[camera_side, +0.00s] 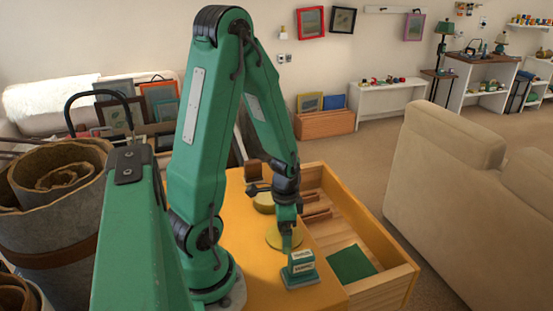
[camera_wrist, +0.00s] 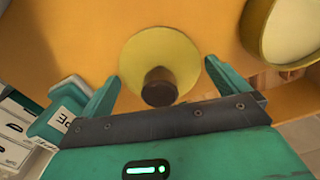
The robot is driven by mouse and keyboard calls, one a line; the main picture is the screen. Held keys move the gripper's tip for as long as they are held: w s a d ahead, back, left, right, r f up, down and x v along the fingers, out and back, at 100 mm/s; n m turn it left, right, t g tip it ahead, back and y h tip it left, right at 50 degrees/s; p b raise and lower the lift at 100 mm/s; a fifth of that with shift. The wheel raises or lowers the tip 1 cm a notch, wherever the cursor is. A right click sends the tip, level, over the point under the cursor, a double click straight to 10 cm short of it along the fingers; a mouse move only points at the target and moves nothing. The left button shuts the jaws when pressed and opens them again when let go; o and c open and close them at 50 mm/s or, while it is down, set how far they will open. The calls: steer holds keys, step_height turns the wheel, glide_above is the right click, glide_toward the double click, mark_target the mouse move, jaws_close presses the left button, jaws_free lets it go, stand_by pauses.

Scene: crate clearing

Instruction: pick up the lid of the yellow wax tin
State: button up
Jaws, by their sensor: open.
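The lid, a flat yellow disc with a dark brown knob, lies on the orange work surface. In the wrist view the lid (camera_wrist: 140,50) is between my gripper's fingers, with the knob (camera_wrist: 159,87) nearer the palm. My gripper (camera_wrist: 161,72) is open, with one finger to either side of the lid and nothing held. In the side view my gripper (camera_side: 289,238) points down over the lid (camera_side: 273,238), partly covering it. The yellow wax tin (camera_wrist: 251,38), round with a pale inside, stands apart at the upper right; it also shows in the side view (camera_side: 264,204), behind the lid.
A teal block with white labels (camera_side: 300,270) stands close in front of my gripper; it shows at the left of the wrist view (camera_wrist: 60,115). A wooden crate (camera_side: 385,285) with dividers and a green pad (camera_side: 350,263) lies to the right.

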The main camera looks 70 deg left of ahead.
stand_by(0.4)
steer(key=c, duration=0.7)
steer(key=shift+r, duration=0.15)
steer(key=shift+r, duration=4.85)
